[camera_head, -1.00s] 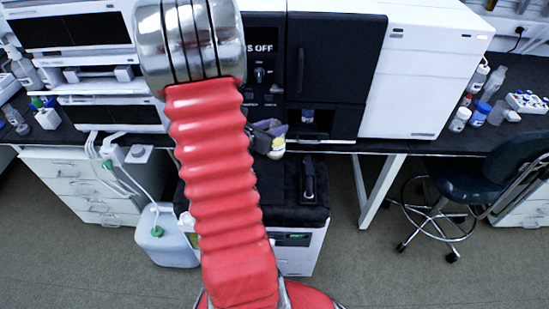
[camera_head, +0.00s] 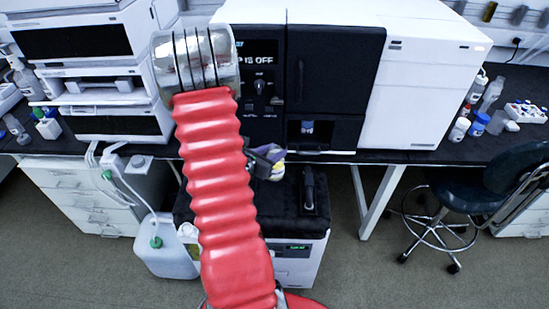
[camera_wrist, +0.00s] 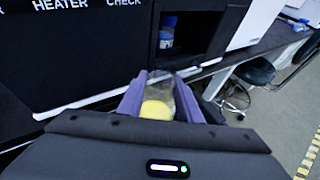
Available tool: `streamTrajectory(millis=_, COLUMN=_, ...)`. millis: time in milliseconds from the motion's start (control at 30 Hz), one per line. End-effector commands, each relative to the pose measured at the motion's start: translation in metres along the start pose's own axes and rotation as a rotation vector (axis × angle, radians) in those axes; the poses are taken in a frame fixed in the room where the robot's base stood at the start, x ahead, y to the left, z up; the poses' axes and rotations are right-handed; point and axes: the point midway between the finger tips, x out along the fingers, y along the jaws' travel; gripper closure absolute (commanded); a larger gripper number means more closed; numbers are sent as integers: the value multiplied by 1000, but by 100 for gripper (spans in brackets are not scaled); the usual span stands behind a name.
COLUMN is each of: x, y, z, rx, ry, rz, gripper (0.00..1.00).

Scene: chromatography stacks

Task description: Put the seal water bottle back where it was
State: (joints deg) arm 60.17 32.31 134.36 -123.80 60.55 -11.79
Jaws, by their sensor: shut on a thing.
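My gripper (camera_wrist: 160,100) has purple fingers shut on a clear bottle (camera_wrist: 158,88) with a yellow cap (camera_wrist: 156,110), which I take to be the seal water bottle. The yellow cap faces the wrist camera and the bottle points away from it, toward the black instrument front. In the head view my gripper (camera_head: 266,156) is beyond my red arm, in front of the bench edge and below the black instrument. A small part of the bottle (camera_head: 277,171) shows there. The label cannot be read.
A recess (camera_head: 308,133) in the black instrument holds a blue-capped bottle (camera_wrist: 167,38). A black-topped unit (camera_head: 285,190) stands under the bench. A stool (camera_head: 470,195) and several bottles (camera_head: 479,122) are at right. A white jug (camera_head: 167,250) with tubing stands at lower left.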

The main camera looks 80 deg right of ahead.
Motion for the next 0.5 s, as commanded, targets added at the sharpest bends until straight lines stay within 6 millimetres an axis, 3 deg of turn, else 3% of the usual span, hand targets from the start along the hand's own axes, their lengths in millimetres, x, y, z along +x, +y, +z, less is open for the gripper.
streamTrajectory(millis=233, x=10, y=0, z=-24, rx=-1, ry=0, rz=0, gripper=100)
streamTrajectory(millis=500, x=11, y=0, z=-28, rx=0, ry=-1, rz=1, gripper=100)
